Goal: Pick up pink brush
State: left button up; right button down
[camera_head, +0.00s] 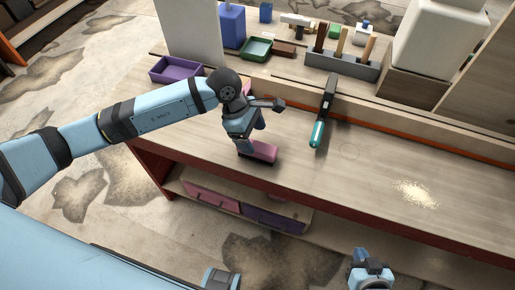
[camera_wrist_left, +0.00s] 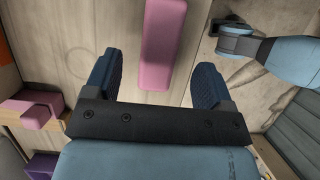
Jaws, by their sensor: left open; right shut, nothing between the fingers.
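The pink brush (camera_head: 265,152) lies on the wooden bench near its front edge, a plain pink block from above. My left gripper (camera_head: 246,146) is open, pointing down, and partly hides the brush in the head view. In the left wrist view the pink brush (camera_wrist_left: 163,45) sits in line with the gap between the open fingers of my left gripper (camera_wrist_left: 156,65), its lower end between them. I cannot tell whether either finger touches it. My right gripper (camera_head: 370,270) is shut and empty at the bottom of the head view, apart from the bench.
A teal-handled tool (camera_head: 317,134) lies right of the brush. A pile of crumbs (camera_head: 417,193) is farther right. A purple tray (camera_head: 176,69), green tray (camera_head: 257,48) and grey tool holder (camera_head: 342,65) stand behind. Drawers (camera_head: 274,219) sit under the bench. The bench between tool and crumbs is clear.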

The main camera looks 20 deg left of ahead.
aim_at(256, 146)
pick_arm(q)
jog(key=shift+a+p+x, duration=0.2)
jog(key=shift+p+x, duration=0.3)
jog(key=shift+x, duration=2.85)
jog(key=shift+f, duration=0.2)
jog(key=c, duration=1.1)
